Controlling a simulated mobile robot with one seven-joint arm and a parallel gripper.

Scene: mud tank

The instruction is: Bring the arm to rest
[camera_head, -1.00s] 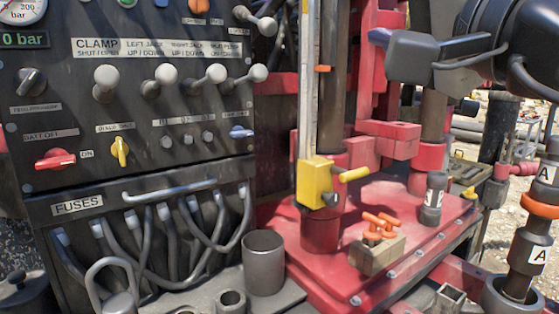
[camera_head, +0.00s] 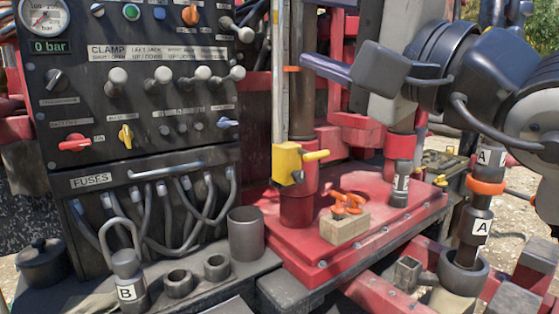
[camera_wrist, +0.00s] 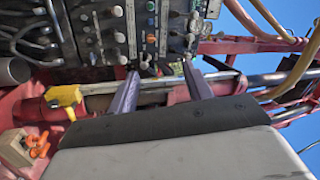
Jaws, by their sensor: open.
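My gripper (camera_head: 326,68) is at the upper right in the head view, raised above the red platform and pointing left towards the mast. In the wrist view my gripper (camera_wrist: 160,80) shows two purple-grey fingers set apart with nothing between them. The fingers point towards the black control panel (camera_wrist: 120,25), which also stands at the left in the head view (camera_head: 75,105). My arm comes in from the right edge of the head view, with dark joints and pale links. Its far end is out of the picture.
A yellow block (camera_head: 287,165) sits on the upright rail. A wooden block with orange pieces (camera_head: 345,228) lies on the red platform (camera_head: 390,228). A tool labelled A (camera_head: 478,225) stands at the right, one labelled B (camera_head: 126,285) at the front left. A grey cup (camera_head: 246,235) stands between.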

